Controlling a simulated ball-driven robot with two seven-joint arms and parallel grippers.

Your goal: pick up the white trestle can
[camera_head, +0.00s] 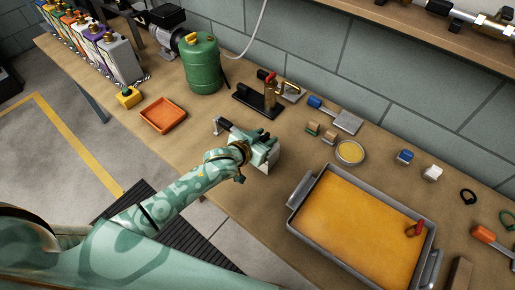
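A row of several upright cans stands at the far left end of the bench. The nearest is a pale, whitish can (120,61) with purple markings, and the ones behind it show purple, white and orange. I cannot tell for sure which one is the white trestle can. My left gripper (266,154) is over the middle of the bench, well to the right of the cans and apart from them. Its fingers are partly hidden by the wrist, so I cannot tell whether it is open or shut. My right gripper is out of view.
A green canister (203,68), a yellow block (128,97) and an orange tray (163,115) stand between the cans and my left gripper. A large metal pan (298,190) with an amber surface sits at right. A shelf (430,35) overhangs the back right.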

